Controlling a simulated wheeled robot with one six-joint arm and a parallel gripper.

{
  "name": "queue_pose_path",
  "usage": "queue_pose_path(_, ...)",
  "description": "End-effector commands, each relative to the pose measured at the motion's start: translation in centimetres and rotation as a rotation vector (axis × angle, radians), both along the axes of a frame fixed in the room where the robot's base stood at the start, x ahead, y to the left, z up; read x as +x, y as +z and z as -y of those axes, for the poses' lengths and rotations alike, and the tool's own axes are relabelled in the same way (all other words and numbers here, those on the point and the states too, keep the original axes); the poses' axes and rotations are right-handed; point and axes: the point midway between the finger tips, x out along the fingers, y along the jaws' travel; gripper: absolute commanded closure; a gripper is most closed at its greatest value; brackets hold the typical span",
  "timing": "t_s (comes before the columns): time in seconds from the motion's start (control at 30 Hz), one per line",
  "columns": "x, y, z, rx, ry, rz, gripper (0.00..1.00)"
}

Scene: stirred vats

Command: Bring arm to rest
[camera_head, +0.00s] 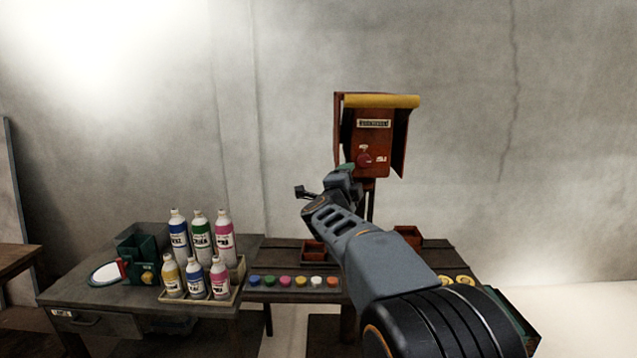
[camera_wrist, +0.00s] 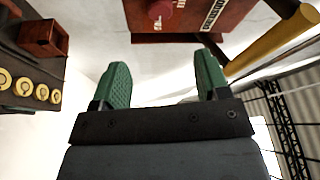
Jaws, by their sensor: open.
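My gripper (camera_head: 322,185) is raised in front of the red control box, with my arm reaching up from the lower right in the head view. In the wrist view my gripper (camera_wrist: 163,85) shows two green fingers spread apart with nothing between them. The red box (camera_head: 371,140) has a yellow top edge, a label plate and a round red knob (camera_head: 365,160). The box (camera_wrist: 195,15) also shows at the top of the wrist view, apart from the fingers.
A left table (camera_head: 85,290) holds several bottles (camera_head: 201,235) in stepped trays, a green holder (camera_head: 137,255) and a white disc (camera_head: 105,273). A middle bench (camera_head: 285,254) carries a row of coloured caps (camera_head: 286,282) and small red-brown bins (camera_head: 408,236). The air left of my arm is clear.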

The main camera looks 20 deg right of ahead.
Motion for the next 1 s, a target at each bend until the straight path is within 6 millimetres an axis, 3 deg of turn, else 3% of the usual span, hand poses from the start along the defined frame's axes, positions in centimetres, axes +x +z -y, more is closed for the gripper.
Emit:
queue_pose_path(0.17, 0.1, -0.1, -0.1, -0.003, 0.005, -0.008, 0.31)
queue_pose_path(0.3, 1.5, -1.1, -1.4, -0.02, 0.111, -0.09, 0.31)
queue_pose_path(0.43, 3.1, -5.7, -5.3, -0.097, 0.364, -0.334, 0.31)
queue_pose_path(0.53, 1.7, -9.8, -10.1, -0.19, 0.628, -0.586, 0.31)
queue_pose_path(0.63, -2.4, -14.1, -14.7, -0.287, 0.888, -0.86, 0.31)
queue_pose_path(0.73, -8.3, -17.5, -17.9, -0.382, 1.109, -1.123, 0.31)
queue_pose_path(0.83, -14.4, -19.9, -19.4, -0.462, 1.272, -1.356, 0.31)
queue_pose_path(1.0, -22.9, -21.4, -19.8, -0.579, 1.417, -1.647, 0.31)
